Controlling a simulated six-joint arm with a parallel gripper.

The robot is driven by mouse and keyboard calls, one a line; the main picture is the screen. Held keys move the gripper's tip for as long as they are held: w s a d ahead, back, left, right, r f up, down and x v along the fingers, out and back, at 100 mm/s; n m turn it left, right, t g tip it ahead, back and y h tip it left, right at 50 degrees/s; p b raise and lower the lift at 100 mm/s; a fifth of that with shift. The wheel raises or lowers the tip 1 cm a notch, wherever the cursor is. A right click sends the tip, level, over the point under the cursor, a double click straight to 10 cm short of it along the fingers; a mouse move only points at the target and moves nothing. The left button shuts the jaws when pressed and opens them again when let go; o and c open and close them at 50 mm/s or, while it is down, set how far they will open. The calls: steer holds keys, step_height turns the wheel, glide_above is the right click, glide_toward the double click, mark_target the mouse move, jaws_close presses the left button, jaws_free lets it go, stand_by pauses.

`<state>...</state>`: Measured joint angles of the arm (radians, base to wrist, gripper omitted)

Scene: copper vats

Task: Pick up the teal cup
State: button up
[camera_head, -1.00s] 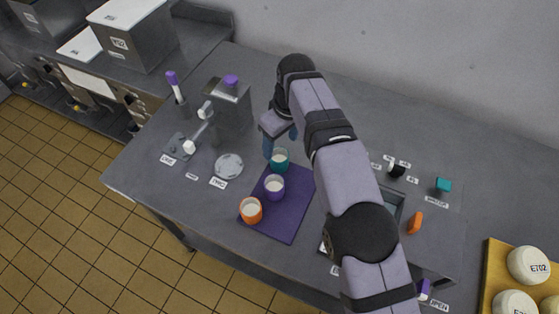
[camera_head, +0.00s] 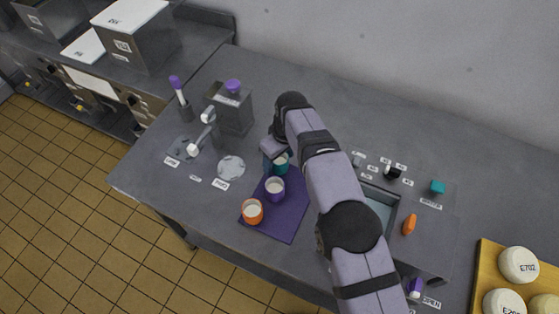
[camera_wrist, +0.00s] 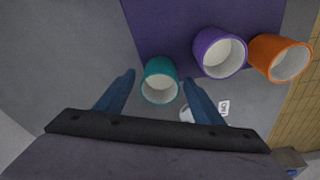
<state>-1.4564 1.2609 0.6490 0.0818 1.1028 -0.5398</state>
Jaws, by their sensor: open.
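The teal cup (camera_head: 282,165) stands upright at the back corner of the purple mat (camera_head: 294,213), partly hidden by my gripper in the head view. My gripper (camera_head: 270,160) is low beside the cup. In the wrist view the blue fingers (camera_wrist: 157,82) are open, and the teal cup (camera_wrist: 160,84) shows between their tips. I cannot tell from the views whether a finger touches it. The cup has a pale inside.
A purple cup (camera_head: 275,189) and an orange cup (camera_head: 252,211) stand on the mat nearby. A round plate (camera_head: 231,168) and a grey dispenser (camera_head: 234,108) are to the left. A sunken basin (camera_head: 378,207) lies to the right of my arm.

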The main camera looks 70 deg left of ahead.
steer(key=c, duration=1.2)
steer(key=shift+o, duration=0.3)
steer(key=shift+r, duration=0.1)
step_height(320, 180, up, 10)
steer(key=b, duration=0.2)
